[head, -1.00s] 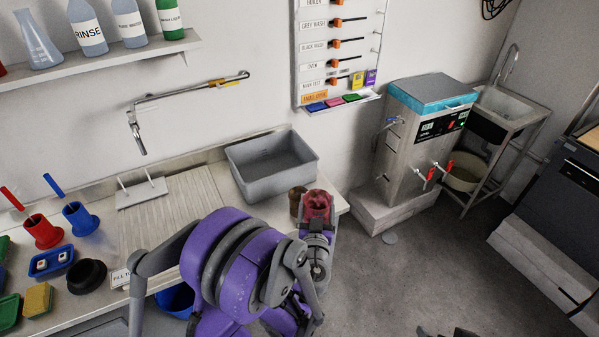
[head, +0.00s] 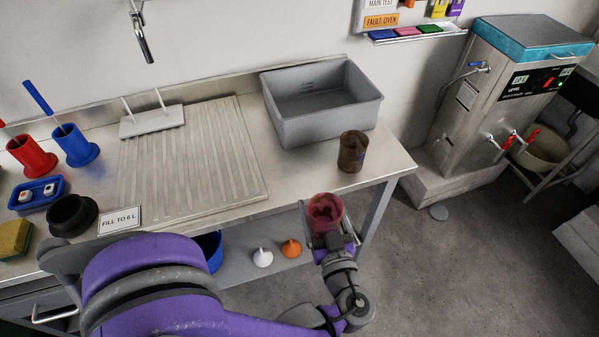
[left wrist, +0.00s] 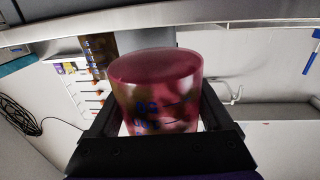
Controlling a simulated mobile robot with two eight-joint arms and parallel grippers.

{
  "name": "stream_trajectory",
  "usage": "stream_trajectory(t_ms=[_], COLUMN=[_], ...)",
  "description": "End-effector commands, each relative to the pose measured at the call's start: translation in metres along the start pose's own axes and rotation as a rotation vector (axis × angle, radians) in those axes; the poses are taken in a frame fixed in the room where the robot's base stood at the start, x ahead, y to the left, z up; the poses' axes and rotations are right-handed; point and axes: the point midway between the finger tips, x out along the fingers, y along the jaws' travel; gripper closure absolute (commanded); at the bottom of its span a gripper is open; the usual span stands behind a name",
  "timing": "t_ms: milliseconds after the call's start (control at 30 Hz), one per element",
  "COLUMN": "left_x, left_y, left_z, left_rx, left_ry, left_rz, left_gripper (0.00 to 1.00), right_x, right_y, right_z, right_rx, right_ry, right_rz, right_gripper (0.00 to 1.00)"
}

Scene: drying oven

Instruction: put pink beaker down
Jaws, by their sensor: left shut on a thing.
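The pink beaker (head: 325,212) is a reddish-pink, see-through cup with darker patches and blue markings. My left gripper (head: 331,236) is shut on it and holds it in front of the counter's front edge, over the floor in the head view. In the left wrist view the beaker (left wrist: 156,92) sits between the two dark fingers (left wrist: 158,120). The metal counter (head: 300,170) lies behind it, with a brown beaker (head: 353,151) standing near its right end. My right gripper is not in view.
A grey basin (head: 320,103) stands at the counter's back right. A ribbed drainboard (head: 190,165) lies to its left, with bare counter between it and the brown beaker. A lower shelf holds a white funnel (head: 262,258) and an orange funnel (head: 291,248).

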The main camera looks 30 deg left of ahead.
Motion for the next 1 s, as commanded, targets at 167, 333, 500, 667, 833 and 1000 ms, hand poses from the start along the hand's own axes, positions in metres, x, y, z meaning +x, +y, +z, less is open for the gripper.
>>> stream_trajectory(t_ms=[167,333,500,667,833,1000], left_x=[-0.005,-0.006,-0.004,0.018,0.064,0.107], left_y=[-0.005,-0.006,-0.006,-0.008,-0.010,-0.011], left_z=[0.009,0.008,0.008,0.008,0.008,0.008], left_rx=[0.000,-0.001,-0.001,0.000,0.001,0.001], left_ry=[0.000,0.001,0.001,0.002,0.001,0.002], left_rz=[-0.025,-0.028,-0.028,-0.035,-0.037,-0.034], left_gripper=[0.79,0.79,0.79,0.79,0.79,0.79], right_x=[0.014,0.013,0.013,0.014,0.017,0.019], right_y=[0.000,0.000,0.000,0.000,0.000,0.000], right_z=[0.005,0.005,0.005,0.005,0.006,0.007], right_rx=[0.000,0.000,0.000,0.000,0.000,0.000], right_ry=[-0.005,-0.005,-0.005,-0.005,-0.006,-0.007], right_rz=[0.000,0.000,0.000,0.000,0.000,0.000], right_gripper=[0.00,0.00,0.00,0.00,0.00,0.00])
